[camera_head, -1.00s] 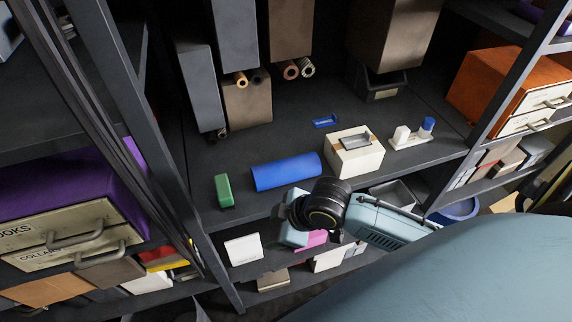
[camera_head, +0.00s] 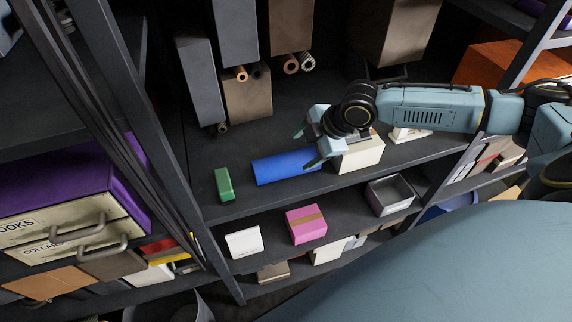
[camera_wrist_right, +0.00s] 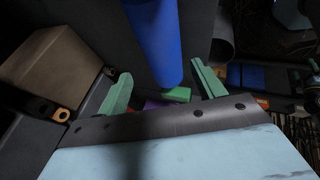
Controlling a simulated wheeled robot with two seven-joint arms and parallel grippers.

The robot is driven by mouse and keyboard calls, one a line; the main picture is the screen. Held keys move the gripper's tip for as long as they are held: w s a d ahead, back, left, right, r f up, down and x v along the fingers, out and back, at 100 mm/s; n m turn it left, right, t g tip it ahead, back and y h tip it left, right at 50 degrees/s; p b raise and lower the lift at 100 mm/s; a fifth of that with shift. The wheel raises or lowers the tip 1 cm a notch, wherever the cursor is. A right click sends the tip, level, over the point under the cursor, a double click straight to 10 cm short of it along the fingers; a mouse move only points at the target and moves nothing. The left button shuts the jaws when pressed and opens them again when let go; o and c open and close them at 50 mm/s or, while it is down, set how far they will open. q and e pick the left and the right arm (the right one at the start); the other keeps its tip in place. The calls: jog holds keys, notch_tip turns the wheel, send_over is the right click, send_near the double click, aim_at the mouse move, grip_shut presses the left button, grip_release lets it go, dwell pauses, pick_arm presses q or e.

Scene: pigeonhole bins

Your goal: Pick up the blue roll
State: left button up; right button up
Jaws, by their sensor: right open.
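The blue roll (camera_head: 280,168) lies on its side on the dark shelf in the head view. It also shows in the right wrist view (camera_wrist_right: 155,40), reaching from the top edge to between the fingers. My right gripper (camera_head: 306,148) is open at the roll's right end, with one finger on the far side and one on the near side. Its green fingertips show in the right wrist view (camera_wrist_right: 160,90), spread apart with the roll between them in the picture. Whether they touch the roll cannot be told. My left gripper is not in view.
A green block (camera_head: 224,185) stands left of the roll. A cream box (camera_head: 360,156) is right behind my gripper, partly hidden. Brown and grey boxes (camera_head: 249,100) stand at the back. A pink box (camera_head: 306,224) and a grey open bin (camera_head: 391,195) are on the shelf below.

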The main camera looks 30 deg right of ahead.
aim_at(292, 160)
jog(key=x, duration=0.8)
jog(key=shift+f, duration=0.4)
jog(key=shift+c, duration=0.5)
jog(key=c, duration=0.8)
jog(key=shift+r, duration=0.1)
